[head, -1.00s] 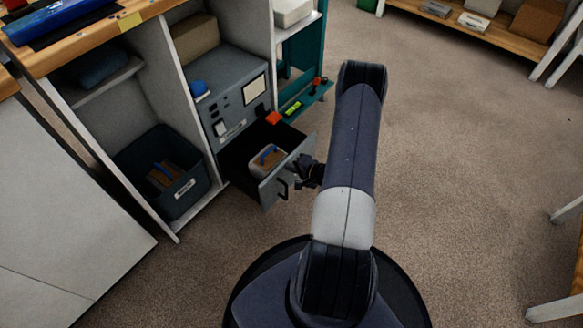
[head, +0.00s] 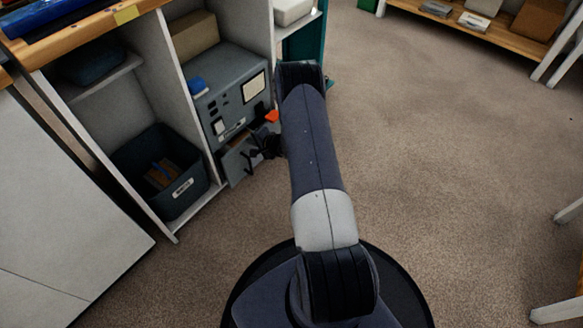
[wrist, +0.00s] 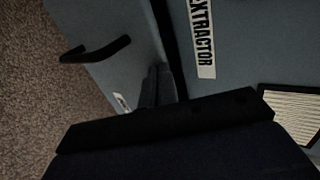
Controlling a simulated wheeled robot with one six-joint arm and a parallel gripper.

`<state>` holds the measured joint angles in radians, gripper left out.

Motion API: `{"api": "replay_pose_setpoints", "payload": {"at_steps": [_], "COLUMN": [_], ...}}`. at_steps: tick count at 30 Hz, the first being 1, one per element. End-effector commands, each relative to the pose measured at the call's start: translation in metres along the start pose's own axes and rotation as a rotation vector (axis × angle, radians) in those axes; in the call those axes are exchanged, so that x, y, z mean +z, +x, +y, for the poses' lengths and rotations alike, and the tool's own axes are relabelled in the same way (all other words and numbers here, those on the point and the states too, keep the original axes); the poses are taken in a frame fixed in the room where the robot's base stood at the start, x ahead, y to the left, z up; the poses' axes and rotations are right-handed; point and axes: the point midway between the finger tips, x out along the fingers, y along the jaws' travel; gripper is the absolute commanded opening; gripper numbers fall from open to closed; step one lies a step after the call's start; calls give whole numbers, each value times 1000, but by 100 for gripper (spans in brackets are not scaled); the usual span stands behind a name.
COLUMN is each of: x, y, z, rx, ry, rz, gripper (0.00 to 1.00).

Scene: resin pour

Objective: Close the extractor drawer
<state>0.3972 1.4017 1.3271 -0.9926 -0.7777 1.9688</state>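The extractor (head: 228,95) is a grey cabinet in the shelf unit; its body with the label also shows in the wrist view (wrist: 235,50). In the wrist view a dark gap stands between the drawer front (wrist: 115,25) and the extractor body. The black drawer handle (wrist: 95,50) is left of my gripper. My gripper (wrist: 158,86) is at the drawer front, fingers close together with nothing visible between them; whether it touches is unclear.
A dark bin (head: 160,172) stands in the left compartment. An orange part (head: 272,116) is close by my gripper. The carpet (head: 430,170) to the right is clear.

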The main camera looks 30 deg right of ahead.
Motion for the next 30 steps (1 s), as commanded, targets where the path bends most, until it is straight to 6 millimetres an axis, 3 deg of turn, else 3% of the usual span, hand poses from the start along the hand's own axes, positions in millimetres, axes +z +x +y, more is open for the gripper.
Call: {"api": "replay_pose_setpoints", "payload": {"at_steps": [3, 10, 30], "x": [0, 0, 5], "y": [18, 34, 36], "z": [-8, -18, -22], "rx": [0, 1, -3], "ry": [-3, -1, -3], "rz": [-1, 0, -2], "gripper": [0, 0, 0]}}
